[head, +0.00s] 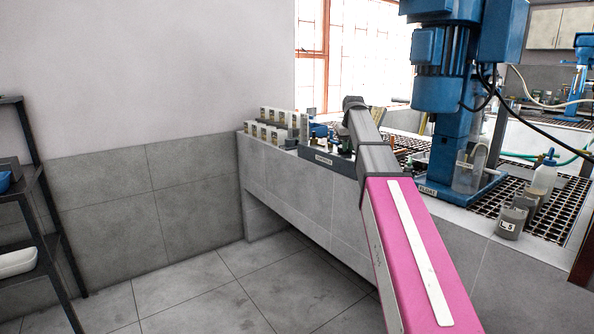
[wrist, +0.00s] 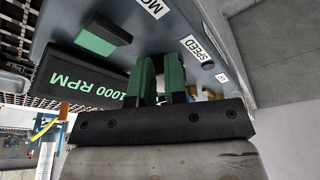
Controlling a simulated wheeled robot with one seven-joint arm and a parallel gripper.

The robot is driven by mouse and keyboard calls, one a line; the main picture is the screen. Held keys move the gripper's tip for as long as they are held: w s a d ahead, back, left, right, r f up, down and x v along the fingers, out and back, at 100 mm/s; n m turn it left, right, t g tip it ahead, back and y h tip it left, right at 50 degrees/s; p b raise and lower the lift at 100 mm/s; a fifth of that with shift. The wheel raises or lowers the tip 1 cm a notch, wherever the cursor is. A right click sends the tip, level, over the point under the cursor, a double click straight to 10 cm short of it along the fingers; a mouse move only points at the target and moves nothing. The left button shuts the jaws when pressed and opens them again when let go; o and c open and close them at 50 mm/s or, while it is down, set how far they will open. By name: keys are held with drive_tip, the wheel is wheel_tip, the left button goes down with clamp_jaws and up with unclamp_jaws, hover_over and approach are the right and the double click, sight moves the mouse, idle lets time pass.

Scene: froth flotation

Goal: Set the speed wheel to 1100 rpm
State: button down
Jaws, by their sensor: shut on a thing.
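In the wrist view a grey panel (wrist: 165,25) carries a white SPEED label (wrist: 197,48) and a dark display (wrist: 83,79) that reads 1000 RPM in green. My gripper (wrist: 159,72), with green-faced fingers, is at the panel beside the SPEED label, shut on the speed wheel. The fingers hide most of the wheel, and I cannot make out its marks. In the head view my arm reaches over the bench and its wrist hides the gripper.
A dark shelf rack (head: 40,190) stands at the left. The floor between is clear.

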drive_tip(key=shift+s+a+f, duration=0.35)
drive_tip(key=shift+s+f, duration=0.15)
drive_tip(key=shift+r, duration=0.1)
drive_tip(key=shift+w+r, duration=0.15)
wheel_tip(320, 180, up, 6)
drive_tip(key=shift+w+d+f, duration=0.1)
drive_tip(key=shift+d, duration=0.05)
idle(0.5)
drive_tip(key=shift+d, duration=0.1)
drive_tip(key=shift+s+d+x, duration=0.15)
drive_tip(key=shift+x, duration=0.75)
drive_tip(key=shift+s+d+x, duration=0.1)
drive_tip(key=shift+d+x, duration=0.1)
drive_tip(key=shift+x, duration=0.7)
drive_tip(key=shift+s+d+x, duration=0.15)
drive_tip(key=shift+x, duration=0.8)
drive_tip(key=shift+s+f, duration=0.1)
drive_tip(key=shift+f, duration=0.25)
